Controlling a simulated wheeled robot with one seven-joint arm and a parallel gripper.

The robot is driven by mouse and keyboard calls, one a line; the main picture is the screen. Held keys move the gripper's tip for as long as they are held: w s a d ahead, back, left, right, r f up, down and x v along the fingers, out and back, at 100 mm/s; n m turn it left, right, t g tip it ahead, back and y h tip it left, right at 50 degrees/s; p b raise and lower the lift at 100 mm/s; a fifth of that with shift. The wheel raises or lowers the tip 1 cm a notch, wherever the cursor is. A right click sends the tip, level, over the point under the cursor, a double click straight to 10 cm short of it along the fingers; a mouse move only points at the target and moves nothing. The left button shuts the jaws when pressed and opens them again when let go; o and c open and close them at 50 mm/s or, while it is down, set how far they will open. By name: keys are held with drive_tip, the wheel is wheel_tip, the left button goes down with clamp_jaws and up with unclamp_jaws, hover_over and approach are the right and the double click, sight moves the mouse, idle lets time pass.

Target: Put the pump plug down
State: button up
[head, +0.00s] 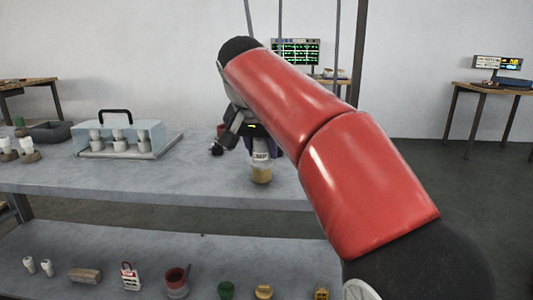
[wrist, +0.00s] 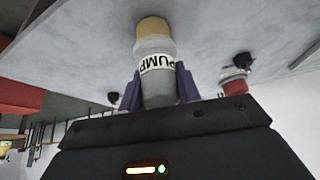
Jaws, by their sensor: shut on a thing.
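The pump plug (head: 261,168) is a pale cylinder with a tan end and a white "PUMP" label. It also shows large in the wrist view (wrist: 154,62). My gripper (wrist: 160,88) is shut on it, with purple fingers on either side of its grey end. In the head view my gripper (head: 262,148) holds the plug upright, tan end down, at the upper grey table (head: 190,178). I cannot tell whether the tan end touches the tabletop. My red arm hides the table to the right of the plug.
A clear case (head: 148,139) with a black handle and white pieces inside stands to the left. A small black item (head: 216,150) is just left of the plug. A lower shelf (head: 100,252) holds a red pot (head: 177,281), a padlock-shaped item (head: 130,277) and several small objects. Tabletop between case and plug is mostly clear.

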drive_tip(key=o, duration=1.1)
drive_tip(key=shift+c, duration=0.2)
drive_tip(key=shift+r, duration=0.2)
drive_tip(key=p+v, duration=0.2)
drive_tip(key=v, duration=1)
drive_tip(key=shift+p, duration=0.4)
drive_tip(key=shift+f, duration=0.1)
